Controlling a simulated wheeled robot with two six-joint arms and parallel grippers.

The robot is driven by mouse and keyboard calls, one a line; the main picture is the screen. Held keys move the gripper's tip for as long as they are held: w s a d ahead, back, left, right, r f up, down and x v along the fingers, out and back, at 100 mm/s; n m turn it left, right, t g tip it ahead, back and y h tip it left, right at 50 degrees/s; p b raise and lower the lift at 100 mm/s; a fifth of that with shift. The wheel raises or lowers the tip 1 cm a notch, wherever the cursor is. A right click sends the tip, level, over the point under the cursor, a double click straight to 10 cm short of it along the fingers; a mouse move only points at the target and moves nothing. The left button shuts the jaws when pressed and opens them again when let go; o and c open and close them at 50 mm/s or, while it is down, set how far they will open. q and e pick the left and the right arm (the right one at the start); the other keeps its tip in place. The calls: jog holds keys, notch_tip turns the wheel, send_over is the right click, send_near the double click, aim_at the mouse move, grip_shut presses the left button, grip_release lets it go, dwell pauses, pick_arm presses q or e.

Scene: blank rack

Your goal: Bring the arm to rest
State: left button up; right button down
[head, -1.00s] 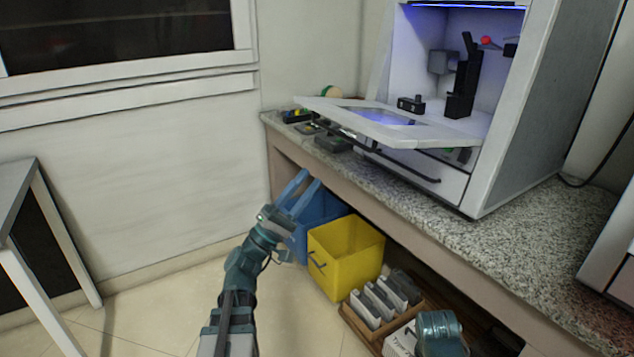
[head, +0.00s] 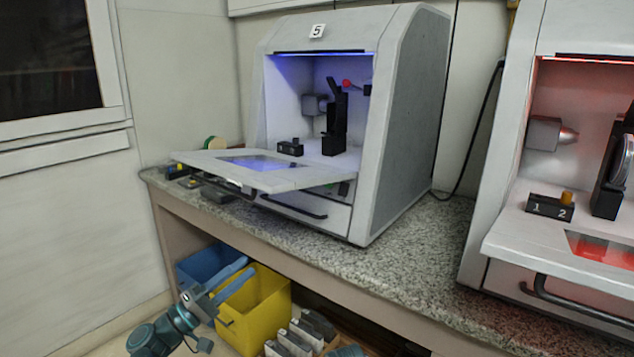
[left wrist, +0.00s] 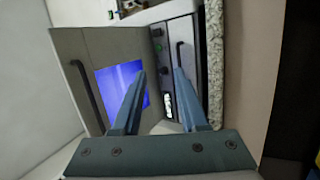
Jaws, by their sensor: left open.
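My left arm comes up from the bottom left of the head view, and its gripper (head: 250,265) is open with nothing between the fingers. The fingers point up and right, below the counter edge, in front of the blue bin (head: 205,263) and the yellow bin (head: 262,310) as seen here. In the left wrist view the two blue fingers of the left gripper (left wrist: 160,74) stand apart. Beyond them are the lowered door and the drawer front. Only a small teal piece of my right arm (head: 345,352) shows at the bottom edge; its gripper is out of view.
A granite counter (head: 400,250) carries a blue-lit cabinet marked 5 (head: 405,130) with its door (head: 205,162) lowered. A red-lit cabinet (head: 490,205) stands to the right. Small items lie at the counter's left end. Below, several grey-white boxes (head: 305,335) stand beside the yellow bin.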

pick_arm(q)
jog(key=s+d+f+m+g+y, duration=0.25)
jog(key=d+f+g, duration=0.25)
jog(key=f, duration=0.5)
jog(key=s+d+f+m+g+y, duration=0.2)
jog(key=d+f+g+y, duration=0.25)
jog(key=f, duration=0.55)
jog(key=s+a+f+m+g+y, duration=0.1)
jog(key=s+a+f+g+y, duration=0.15)
jog(key=a+f+y, duration=0.2)
jog(key=s+a+f+m+g+y, duration=0.1)
jog(key=s+a+f+g+y, duration=0.15)
jog(key=f+y, duration=0.35)
jog(key=s+d+m+y, duration=0.1)
jog(key=s+d+m, duration=0.4)
jog(key=d, duration=0.5)
notch_tip(320, 180, up, 37)
jog(key=s+n+p, duration=0.1)
jog(key=p, duration=3.6)
jog(key=shift+r, duration=0.2)
jog(key=shift+s, duration=0.1)
